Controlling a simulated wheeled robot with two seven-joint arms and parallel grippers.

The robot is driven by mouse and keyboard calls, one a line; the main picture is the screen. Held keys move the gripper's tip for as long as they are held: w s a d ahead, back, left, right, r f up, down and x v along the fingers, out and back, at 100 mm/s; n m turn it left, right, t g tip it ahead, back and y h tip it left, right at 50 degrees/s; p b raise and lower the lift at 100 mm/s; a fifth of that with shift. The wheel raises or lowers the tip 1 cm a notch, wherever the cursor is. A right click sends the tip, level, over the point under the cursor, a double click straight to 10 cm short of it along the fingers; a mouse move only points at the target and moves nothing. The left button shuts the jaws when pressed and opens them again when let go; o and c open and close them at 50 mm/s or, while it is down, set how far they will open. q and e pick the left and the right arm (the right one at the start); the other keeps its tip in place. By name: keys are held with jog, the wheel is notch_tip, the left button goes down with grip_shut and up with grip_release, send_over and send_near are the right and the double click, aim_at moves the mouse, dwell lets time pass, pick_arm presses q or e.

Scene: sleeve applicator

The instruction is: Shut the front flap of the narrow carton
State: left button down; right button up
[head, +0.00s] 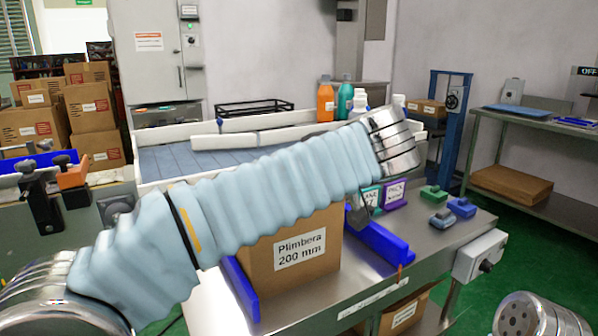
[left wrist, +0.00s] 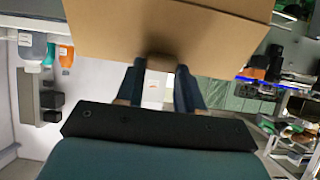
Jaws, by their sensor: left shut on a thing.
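The narrow carton (head: 288,262), brown and labelled "Plimbera 200 mm", stands between blue rails on the steel bench. Its top and flaps are hidden behind my sleeved left arm in the head view. In the left wrist view the carton (left wrist: 165,22) fills the top. The fingers of my left gripper (left wrist: 158,75) reach to its edge, a little apart, with a small piece of brown cardboard between them. I cannot tell which part of the carton this piece is. The head view mostly hides this gripper behind the arm. My right gripper is out of view.
Blue rails (head: 378,243) flank the carton. Purple (head: 394,194) and green signs stand behind it, near blue (head: 462,207) and green blocks. A white-walled conveyor (head: 165,160) lies behind, with an orange bottle (head: 326,100) and others beyond. A control box (head: 480,255) hangs on the bench's right edge.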

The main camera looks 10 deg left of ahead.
pick_arm(q)
jog(key=shift+f, duration=0.2)
dwell(0.4)
jog(key=c, duration=0.7)
grip_release()
jog(key=shift+w, duration=0.1)
jog(key=shift+r, duration=0.1)
jog(key=p+v, duration=0.1)
jog(key=v, duration=1.2)
jog(key=shift+s+d+r, duration=0.2)
jog(key=shift+s+r, duration=0.05)
jog(key=shift+s, duration=0.05)
